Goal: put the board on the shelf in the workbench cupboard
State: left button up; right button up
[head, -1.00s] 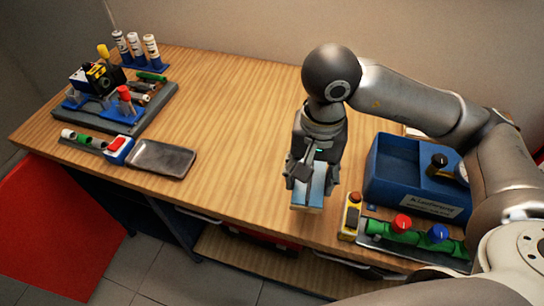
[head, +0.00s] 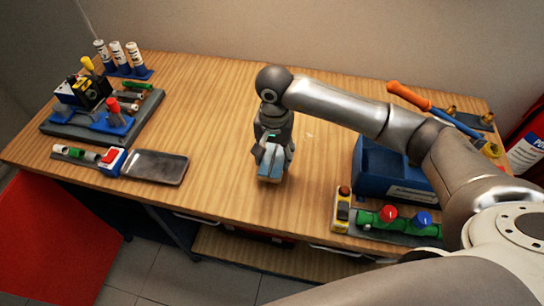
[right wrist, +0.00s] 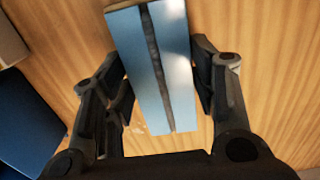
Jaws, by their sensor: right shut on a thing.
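My right gripper (head: 270,160) points down over the middle of the workbench top (head: 225,120). It is shut on a narrow light-blue board (head: 268,172) with a wood-coloured end. In the right wrist view the board (right wrist: 150,70) lies between the two fingers and shows a dark stripe along its length. I cannot tell whether it touches the bench top or hangs just above. Below the bench's front edge, a wooden shelf (head: 225,252) shows in the lower part; the bench top hides most of the inside. My left gripper is out of view.
A blue box (head: 377,165) and a rack with green valves (head: 400,224) stand to the right. A dark flat plate (head: 155,167) and a grey tool stand (head: 65,130) are at the left. A red panel (head: 45,235) is at the lower left. The bench middle is clear.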

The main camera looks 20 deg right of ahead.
aim_at(272, 155)
jog(key=shift+w+f, duration=0.35)
jog(key=shift+f, duration=0.05)
notch_tip(272, 155, down, 3)
jog(key=shift+w+a+r+p, duration=0.1)
jog(key=shift+r+p, duration=0.05)
jog(key=shift+p, duration=0.95)
jog(key=shift+f, duration=0.3)
jog(key=shift+f, duration=0.1)
jog(key=shift+f, duration=0.1)
jog(key=o, duration=1.3)
jog(key=shift+c, duration=0.2)
